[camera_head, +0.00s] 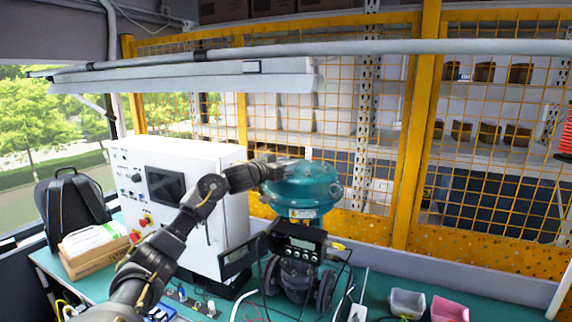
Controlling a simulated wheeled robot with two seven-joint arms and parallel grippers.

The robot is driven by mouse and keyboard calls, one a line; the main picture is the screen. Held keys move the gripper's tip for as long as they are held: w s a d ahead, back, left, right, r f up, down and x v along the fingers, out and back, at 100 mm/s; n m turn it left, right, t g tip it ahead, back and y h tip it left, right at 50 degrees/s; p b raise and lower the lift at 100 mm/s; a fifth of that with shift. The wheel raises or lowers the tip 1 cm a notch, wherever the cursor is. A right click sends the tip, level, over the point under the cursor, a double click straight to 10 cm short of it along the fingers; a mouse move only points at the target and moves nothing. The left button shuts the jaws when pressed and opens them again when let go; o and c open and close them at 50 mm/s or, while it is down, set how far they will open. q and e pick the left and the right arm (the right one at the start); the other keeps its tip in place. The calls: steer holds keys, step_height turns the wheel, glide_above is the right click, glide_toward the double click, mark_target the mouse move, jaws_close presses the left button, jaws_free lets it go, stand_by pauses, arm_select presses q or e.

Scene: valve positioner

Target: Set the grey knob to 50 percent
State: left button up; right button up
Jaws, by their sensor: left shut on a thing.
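My left arm reaches from the bottom left past the white cabinet. My left gripper (270,165) is at the top left of the teal valve actuator (302,190), its fingers shut on a small part there. This part looks to be the grey knob, but the fingers hide most of it, and its setting cannot be read. The black positioner box (298,241) with a small display is below the actuator, on the valve body. My right gripper is not in view.
The white control cabinet (212,240) with a dark screen stands left of the valve. Cables lie on the green bench around the valve. A grey bin (407,303) and a pink bin (449,309) are at the front right. A yellow mesh fence (494,120) stands behind.

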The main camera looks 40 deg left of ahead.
arm_select(q)
steer(key=m+h+p, duration=0.1)
steer(key=h, duration=0.1)
steer(key=m+h+p, duration=0.1)
steer(key=h, duration=0.1)
steer(key=m+g+h+p, duration=0.1)
steer(key=h, duration=0.1)
steer(key=shift+d+r+m+p, duration=0.1)
steer(key=shift+r+m+p, duration=0.2)
steer(key=shift+m, duration=0.1)
steer(key=shift+s+d+f+m+g+h, duration=0.1)
steer(key=shift+m+g+h, duration=0.2)
steer(key=shift+m+h, duration=0.25)
steer(key=shift+d+f+m+g+h, duration=0.1)
steer(key=shift+m+g+h, duration=0.25)
steer(key=shift+h, duration=0.3)
steer(key=shift+m+g+h, duration=0.35)
steer(key=shift+m+h, duration=0.05)
steer(key=shift+h, duration=0.1)
steer(key=shift+s+d+m+g+h, duration=0.1)
steer(key=shift+d+m+g+h, duration=0.05)
steer(key=shift+m+g+h, duration=0.65)
steer(key=o, duration=1)
steer(key=shift+f, duration=0.1)
steer(key=shift+c, duration=0.2)
